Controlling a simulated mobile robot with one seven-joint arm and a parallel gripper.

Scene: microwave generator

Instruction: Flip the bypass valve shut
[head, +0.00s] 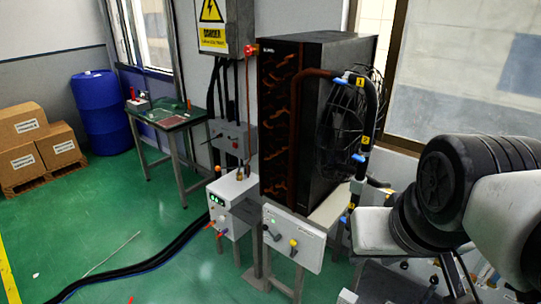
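A dark pipe (371,110) runs down the right side of the tall black cabinet (285,125). Three blue valve handles sit along it: an upper one (340,81) near a yellow tag, a middle one (358,157) below another yellow tag, and a lower one (344,219) beside a third tag. I cannot tell which is the bypass valve, and the handle positions are too small to read. My arm fills the right side of the picture, to the right of the pipe. My gripper is not in view.
A white panel with knobs (293,240) stands below the cabinet, with a white control box (232,204) to its left. A green-topped table (172,120), a blue barrel (103,103) and boxes on a pallet stand farther left. Black cables (140,262) cross the otherwise mostly open green floor.

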